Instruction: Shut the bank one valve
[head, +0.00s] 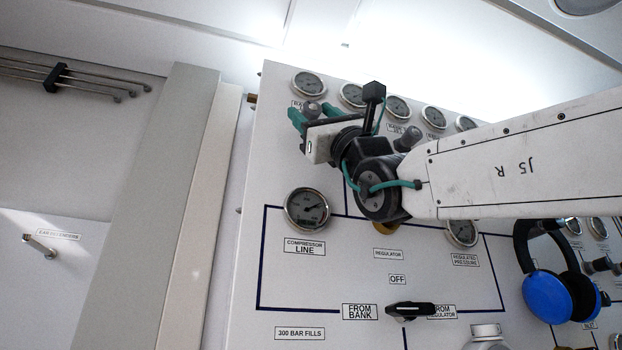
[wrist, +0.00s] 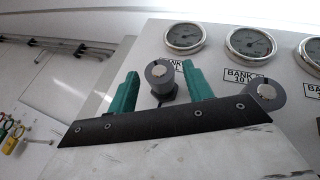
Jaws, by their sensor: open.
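The bank one valve appears to be the leftmost grey knob (wrist: 160,78) in the wrist view, below the leftmost gauge (wrist: 184,37); the label beside it is partly hidden. My gripper (wrist: 161,70) is open, with one teal finger on each side of this knob and visible gaps to it. In the head view, my gripper (head: 311,112) is at the panel's upper left, with the knob (head: 314,109) showing between the teal fingers. I cannot tell how far the valve is turned.
Another grey knob (wrist: 265,92) stands close to the right of my gripper in the wrist view. The white panel (head: 275,180) carries a row of gauges, a compressor line gauge (head: 307,209) and a black selector handle (head: 410,309). Blue headphones (head: 548,296) hang at the right.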

